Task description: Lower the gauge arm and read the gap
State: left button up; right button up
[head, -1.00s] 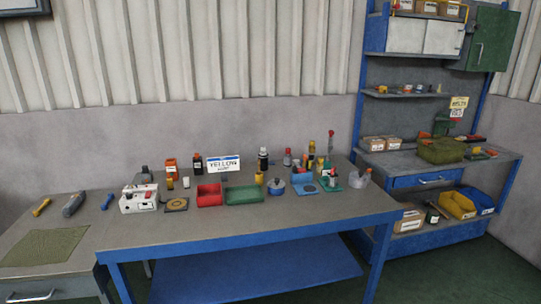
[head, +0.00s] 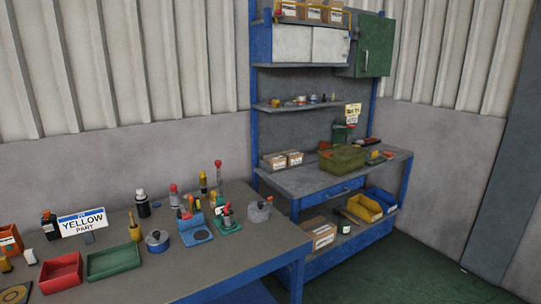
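Small bench devices stand at the right end of the blue-framed workbench (head: 222,262). One is a blue stand with a round grey-blue disc on its base (head: 202,236). Beside it on the right is a green-based device with a red knob (head: 226,219). I cannot tell which of them carries the gauge arm, and no gap can be read at this size. Neither of my grippers is in view.
A blue shelving unit (head: 298,181) with boxes and a green cabinet (head: 374,45) stands behind right. Green floor (head: 400,275) is clear at right.

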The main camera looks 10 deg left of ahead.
aim_at(218, 163)
jog(key=i+l+z, duration=0.2)
jog(key=i+z, duration=0.9)
jog(key=i, duration=0.15)
jog(key=i+u, duration=0.35)
jog(key=i+l+u, duration=0.5)
jog(key=i+u, duration=0.3)
jog(key=u, duration=0.25)
jog(key=i+l+u, duration=0.1)
jog(key=u, duration=0.3)
jog(key=l+u, duration=0.2)
jog(key=u, duration=0.2)
jog(key=i+l+u, duration=0.15)
jog(key=u, duration=0.25)
jog(key=l+u, duration=0.1)
jog(key=u, duration=0.3)
jog(key=i+l+u, duration=0.1)
jog(key=u, duration=0.25)
jog(key=l+u, duration=0.2)
jog(key=u, duration=0.2)
jog(key=l+u, duration=0.15)
jog(key=u, duration=0.25)
